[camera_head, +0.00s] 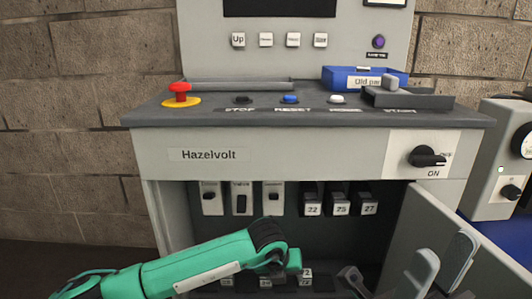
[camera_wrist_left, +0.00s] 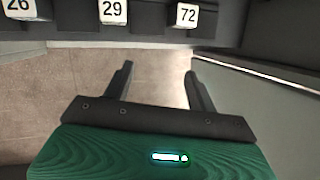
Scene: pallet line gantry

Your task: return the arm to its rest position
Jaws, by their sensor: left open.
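My left arm is green and comes in from the left in the head view. Its dark wrist joint and my left gripper (camera_head: 287,262) are low in front of the open cabinet, by the lower row of numbered blocks. In the left wrist view my left gripper (camera_wrist_left: 161,82) has its two dark fingers apart, with only floor showing between them. Blocks marked 26, 29 (camera_wrist_left: 112,11) and 72 (camera_wrist_left: 186,15) are just beyond the fingers. Two grey paddle shapes at the lower right of the head view may be my right gripper (camera_head: 441,263); their state is unclear.
The grey Hazelvolt cabinet (camera_head: 290,153) stands ahead, its door (camera_head: 497,262) open on the right. Blocks 22, 25 and 27 (camera_head: 368,208) hang inside. A red mushroom button (camera_head: 180,90) and blue bin (camera_head: 345,80) are on top.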

